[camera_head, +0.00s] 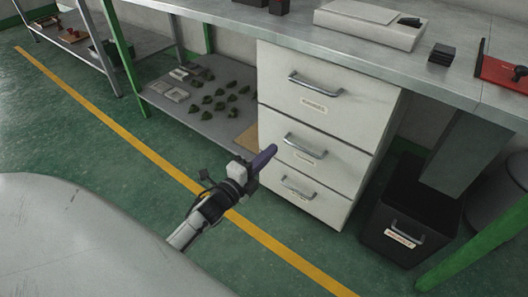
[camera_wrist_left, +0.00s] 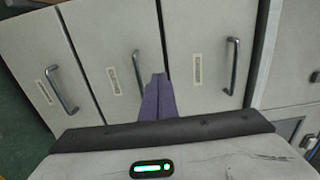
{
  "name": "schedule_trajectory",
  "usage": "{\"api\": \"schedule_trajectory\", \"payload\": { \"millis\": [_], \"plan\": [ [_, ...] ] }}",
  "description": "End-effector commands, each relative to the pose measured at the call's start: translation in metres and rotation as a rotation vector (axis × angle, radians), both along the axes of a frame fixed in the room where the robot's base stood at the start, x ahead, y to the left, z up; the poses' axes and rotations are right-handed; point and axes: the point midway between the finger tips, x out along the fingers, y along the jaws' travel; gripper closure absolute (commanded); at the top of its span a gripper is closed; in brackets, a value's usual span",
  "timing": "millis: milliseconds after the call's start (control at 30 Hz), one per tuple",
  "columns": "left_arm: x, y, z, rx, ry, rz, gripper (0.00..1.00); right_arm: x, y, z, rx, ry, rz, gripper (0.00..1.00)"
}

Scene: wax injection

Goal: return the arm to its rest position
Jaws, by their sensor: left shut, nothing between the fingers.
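My left gripper (camera_head: 264,158) is in the middle of the head view, in front of the white drawer cabinet (camera_head: 330,92). Its purple fingers are shut with nothing between them. In the left wrist view the fingers (camera_wrist_left: 158,98) lie together and point at the drawer fronts (camera_wrist_left: 105,50). A gap between the fingertips and the cabinet cannot be judged exactly. My right gripper is not in view.
The cabinet's drawers look shut, each with a metal handle (camera_head: 314,86). A black bin (camera_head: 405,215) stands right of it. A low shelf (camera_head: 225,125) with several dark green pieces is at left. A grey worktop (camera_head: 440,80) runs above. Green floor in front is clear.

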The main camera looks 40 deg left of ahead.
Motion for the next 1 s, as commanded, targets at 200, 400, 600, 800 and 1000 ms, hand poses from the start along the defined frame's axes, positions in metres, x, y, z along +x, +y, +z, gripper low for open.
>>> {"api": "schedule_trajectory", "payload": {
  "millis": [200, 400, 600, 800, 1000],
  "plan": [
    [-0.015, 0.001, 0.0, 0.0, 0.0, 0.0, 1.0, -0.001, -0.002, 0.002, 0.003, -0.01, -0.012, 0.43],
    [-0.017, 0.001, 0.0, -0.01, 0.006, 0.005, 1.0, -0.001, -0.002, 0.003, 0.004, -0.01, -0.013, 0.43],
    [-0.03, 0.005, -0.008, -0.2, 0.141, 0.117, 1.0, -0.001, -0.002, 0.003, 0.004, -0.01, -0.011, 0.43],
    [-0.081, -0.007, -0.026, -0.578, 0.406, 0.335, 1.0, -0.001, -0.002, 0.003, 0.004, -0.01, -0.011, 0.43],
    [-0.155, -0.04, -0.037, -0.892, 0.67, 0.548, 1.0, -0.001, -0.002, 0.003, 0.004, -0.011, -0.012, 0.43]
  ]
}}
